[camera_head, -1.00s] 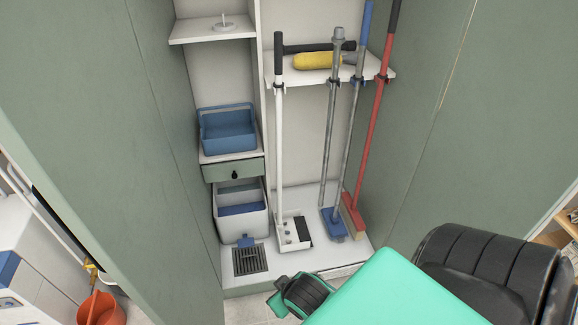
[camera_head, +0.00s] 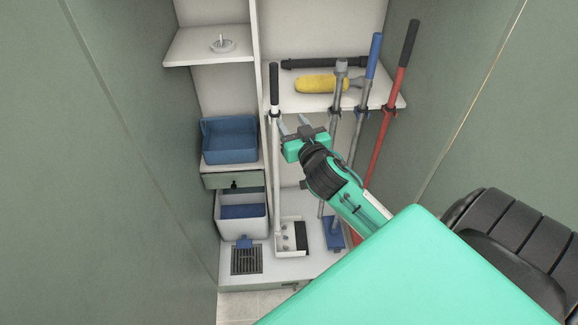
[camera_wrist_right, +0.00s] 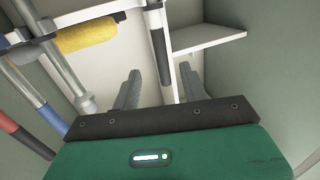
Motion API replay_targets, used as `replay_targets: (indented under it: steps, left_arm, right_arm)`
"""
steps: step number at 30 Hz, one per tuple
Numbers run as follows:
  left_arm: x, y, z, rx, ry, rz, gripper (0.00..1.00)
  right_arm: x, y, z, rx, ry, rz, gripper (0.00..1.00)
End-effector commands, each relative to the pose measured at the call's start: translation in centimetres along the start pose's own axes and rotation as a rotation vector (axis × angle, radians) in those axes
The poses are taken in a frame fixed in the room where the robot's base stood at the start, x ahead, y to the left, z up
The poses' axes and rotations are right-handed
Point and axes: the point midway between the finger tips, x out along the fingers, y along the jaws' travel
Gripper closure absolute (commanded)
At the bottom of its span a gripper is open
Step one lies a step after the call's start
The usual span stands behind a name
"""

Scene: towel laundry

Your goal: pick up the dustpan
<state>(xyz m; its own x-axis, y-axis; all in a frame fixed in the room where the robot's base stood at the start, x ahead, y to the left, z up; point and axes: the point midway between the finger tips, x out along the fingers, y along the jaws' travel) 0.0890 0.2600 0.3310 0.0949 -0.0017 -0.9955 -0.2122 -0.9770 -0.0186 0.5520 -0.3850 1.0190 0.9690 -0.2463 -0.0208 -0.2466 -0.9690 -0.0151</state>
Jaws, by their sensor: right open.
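The long-handled dustpan stands upright in the cabinet, with a white pan (camera_head: 289,238) on the floor and a white handle (camera_head: 277,165) topped by a black grip (camera_head: 274,82). My right gripper (camera_head: 291,123) is open and empty, just right of the handle near its upper clip. In the right wrist view, the dark grip (camera_wrist_right: 162,62) shows in line with the gap between my two grey fingers (camera_wrist_right: 160,90). I cannot tell how far it is from the fingertips. My left gripper is not in view.
To the right stand a grey pole (camera_head: 337,95), a blue-topped mop (camera_head: 369,75) and a red broom (camera_head: 388,122). A yellow duster (camera_head: 305,84) lies on the shelf behind. A blue caddy (camera_head: 228,140) and a divider are on the left. Green cabinet walls enclose both sides.

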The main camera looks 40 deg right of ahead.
Motion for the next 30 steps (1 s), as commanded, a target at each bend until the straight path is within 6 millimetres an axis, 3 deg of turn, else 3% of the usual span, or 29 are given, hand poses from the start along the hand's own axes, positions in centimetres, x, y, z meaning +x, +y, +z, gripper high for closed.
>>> replay_targets:
  steps: [5, 18, 30]
  left_arm:
    - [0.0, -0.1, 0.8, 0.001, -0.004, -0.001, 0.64]
    - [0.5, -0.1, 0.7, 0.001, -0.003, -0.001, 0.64]
    - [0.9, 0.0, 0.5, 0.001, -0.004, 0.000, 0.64]
  right_arm:
    - [1.0, 0.1, -1.0, 0.004, 0.023, -0.005, 0.56]
    - [7.6, 0.1, -1.0, 0.002, 0.021, -0.004, 0.56]
    - [10.3, 0.2, -1.0, 0.001, 0.021, -0.004, 0.56]
